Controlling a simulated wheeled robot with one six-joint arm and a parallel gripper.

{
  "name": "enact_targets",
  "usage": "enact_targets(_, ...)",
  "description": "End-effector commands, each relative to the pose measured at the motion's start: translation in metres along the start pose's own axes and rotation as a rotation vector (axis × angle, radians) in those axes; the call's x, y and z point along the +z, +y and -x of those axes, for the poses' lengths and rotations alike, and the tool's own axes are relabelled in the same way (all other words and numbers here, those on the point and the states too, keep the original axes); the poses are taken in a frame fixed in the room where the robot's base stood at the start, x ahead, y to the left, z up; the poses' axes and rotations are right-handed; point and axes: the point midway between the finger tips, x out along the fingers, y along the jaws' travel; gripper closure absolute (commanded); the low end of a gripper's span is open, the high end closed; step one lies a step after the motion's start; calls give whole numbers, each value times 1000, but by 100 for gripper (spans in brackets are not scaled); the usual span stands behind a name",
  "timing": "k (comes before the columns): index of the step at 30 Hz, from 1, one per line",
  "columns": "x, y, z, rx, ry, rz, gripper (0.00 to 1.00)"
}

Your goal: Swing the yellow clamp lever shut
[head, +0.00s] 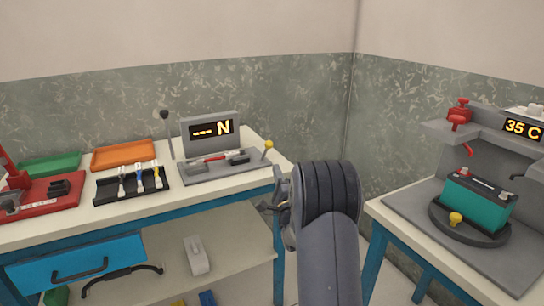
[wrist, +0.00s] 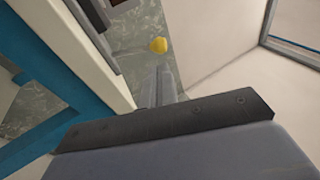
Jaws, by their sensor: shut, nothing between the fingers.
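A yellow knob (head: 268,145) tops a short upright lever at the right end of the grey test fixture (head: 222,171) on the left bench. A yellow knob (wrist: 159,45) also shows in the wrist view, just beyond the tips of my gripper (wrist: 160,78). In the head view my gripper (head: 268,207) is by the bench's right edge, below and in front of the knob, partly hidden by my arm. It is shut and empty. I cannot tell whether it touches the lever. A red-and-dark piece (head: 208,160) lies on the fixture.
A black tray (head: 105,195) with several small tools stands left of the fixture. An orange tray (head: 123,155) and a green tray (head: 50,165) are behind. On the right bench, a teal battery (head: 476,203) sits on a round base with another yellow knob (head: 456,218).

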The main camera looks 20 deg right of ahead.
Motion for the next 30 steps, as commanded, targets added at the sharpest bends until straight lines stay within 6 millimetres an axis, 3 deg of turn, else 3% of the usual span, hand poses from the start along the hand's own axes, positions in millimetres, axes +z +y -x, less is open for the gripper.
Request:
enact_targets(6, 1, 0, -40, -1, -1, 0, 100)
enact_targets(12, 0, 0, -62, 0, 0, 0, 100)
enact_targets(30, 0, -1, -72, 4, 0, 1, 100)
